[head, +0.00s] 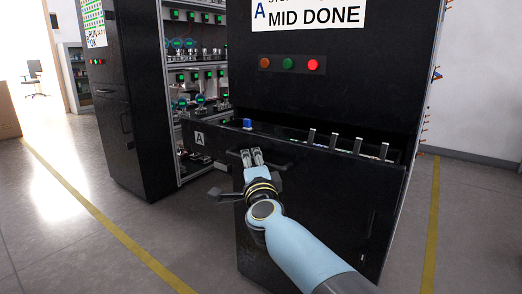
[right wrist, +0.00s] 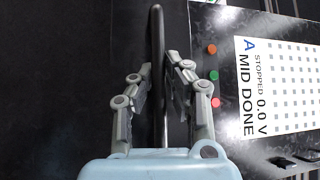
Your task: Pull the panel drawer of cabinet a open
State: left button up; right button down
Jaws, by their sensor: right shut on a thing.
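Cabinet a (head: 335,95) is the tall black cabinet in the head view, with a sign reading "A" and "MID DONE". Its panel drawer (head: 330,195), with a small "A" label, stands out from the cabinet front. Its top shows a blue knob (head: 247,123) and several upright levers (head: 334,141). My right gripper (head: 252,160) is at the drawer front. In the right wrist view its fingers are shut on the black bar handle (right wrist: 158,50), one on each side. The gripper partly hides the handle in the head view. My left gripper is not in view.
Another black cabinet (head: 135,100) stands at the left, next to an open rack (head: 195,75) of devices with green displays. Orange, green and red lamps (head: 288,64) sit above the drawer. Yellow floor lines (head: 100,217) run on both sides. Floor at the left is clear.

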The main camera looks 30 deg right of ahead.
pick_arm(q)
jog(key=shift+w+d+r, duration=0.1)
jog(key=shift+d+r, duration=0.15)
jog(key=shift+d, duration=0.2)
pick_arm(e)
jog(key=shift+s+a+f, duration=0.15)
jog(key=shift+s+a, duration=0.1)
jog(key=shift+a, duration=0.3)
jog(key=shift+s+a+f, duration=0.1)
jog(key=shift+s+a, duration=0.2)
jog(key=shift+a, duration=0.25)
jog(key=shift+s+a+f, duration=0.15)
jog(key=shift+s+a, duration=0.1)
jog(key=shift+a, duration=0.3)
jog(key=c, duration=1.4)
grip_release()
jog(key=shift+d, duration=0.15)
jog(key=shift+c, duration=0.2)
jog(key=shift+o, duration=0.5)
jog(key=shift+w+r, duration=0.1)
jog(key=shift+r, duration=0.1)
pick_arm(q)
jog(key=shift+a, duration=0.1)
pick_arm(e)
jog(key=v, duration=0.7)
jog(key=shift+s, duration=0.25)
